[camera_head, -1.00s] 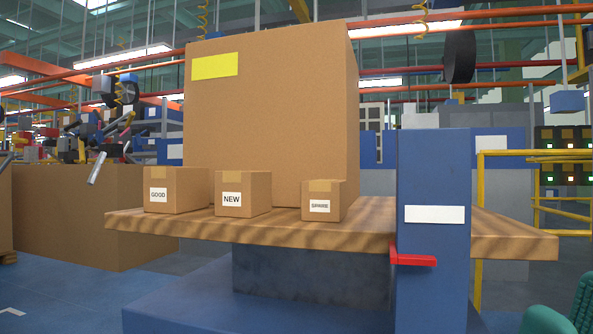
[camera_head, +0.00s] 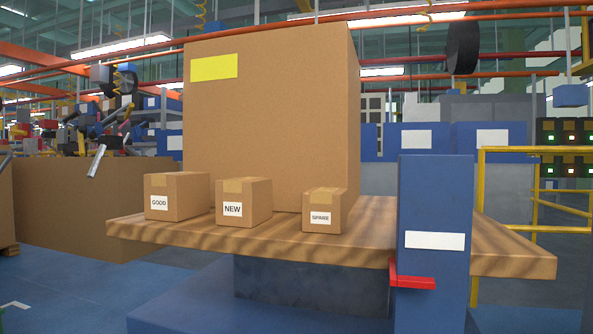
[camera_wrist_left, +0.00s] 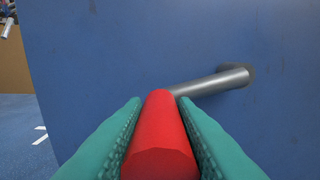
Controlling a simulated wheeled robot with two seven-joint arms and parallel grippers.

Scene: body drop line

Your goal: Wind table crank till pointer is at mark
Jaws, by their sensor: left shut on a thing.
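In the left wrist view my left gripper (camera_wrist_left: 160,140) has its teal fingers closed on both sides of the red crank handle (camera_wrist_left: 160,130). A grey metal crank arm (camera_wrist_left: 215,82) runs from behind the handle to the blue panel (camera_wrist_left: 110,50). In the head view the wooden tabletop (camera_head: 375,255) stands on a dark grey column (camera_head: 310,285). The red pointer (camera_head: 412,282) crosses the blue post (camera_head: 433,195). It sits below the white plate (camera_head: 435,240) on that post, with a clear blue gap between them. My right gripper is not in view.
Small cartons marked GOOD (camera_head: 177,197), NEW (camera_head: 243,203) and SPARE (camera_head: 323,210) stand on the tabletop before a large carton (camera_head: 270,120) with a yellow label. Yellow railing (camera_head: 515,150) stands at the right. Blue floor is open at the lower left.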

